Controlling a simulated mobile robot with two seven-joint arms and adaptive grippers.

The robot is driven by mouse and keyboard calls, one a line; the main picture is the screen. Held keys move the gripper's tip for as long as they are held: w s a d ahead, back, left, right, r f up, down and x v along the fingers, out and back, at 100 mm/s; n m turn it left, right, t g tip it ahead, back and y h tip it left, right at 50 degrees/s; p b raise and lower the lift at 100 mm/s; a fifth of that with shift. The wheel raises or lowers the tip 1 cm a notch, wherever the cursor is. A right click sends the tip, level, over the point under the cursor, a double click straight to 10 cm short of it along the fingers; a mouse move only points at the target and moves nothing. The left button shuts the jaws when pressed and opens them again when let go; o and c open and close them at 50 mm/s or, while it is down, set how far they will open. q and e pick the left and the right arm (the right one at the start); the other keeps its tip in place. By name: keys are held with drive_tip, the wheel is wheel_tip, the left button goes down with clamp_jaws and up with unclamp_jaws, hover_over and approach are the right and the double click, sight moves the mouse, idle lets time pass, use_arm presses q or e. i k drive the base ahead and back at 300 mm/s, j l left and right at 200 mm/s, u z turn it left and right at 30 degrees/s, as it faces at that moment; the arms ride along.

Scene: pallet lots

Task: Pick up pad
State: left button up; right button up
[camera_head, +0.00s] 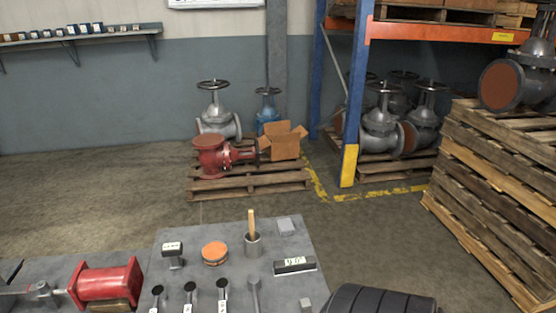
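No gripper of mine shows in this view. A small light grey block (287,226) lies at the far right of the top, and a dark block with a white label (295,265) lies at the right. I cannot tell for certain which one is the pad. The orange disc lies flat, with clear space around it.
A metal cup (253,246) holding a wooden handle and a black-topped labelled tool (172,254) flank the disc. Several dark-headed tools stand in front. A red flanged part (106,282) is left; a black ribbed object (380,301) is right. A pallet (250,185) stands behind.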

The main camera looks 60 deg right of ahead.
sight(286, 226)
drive_tip(key=z, duration=2)
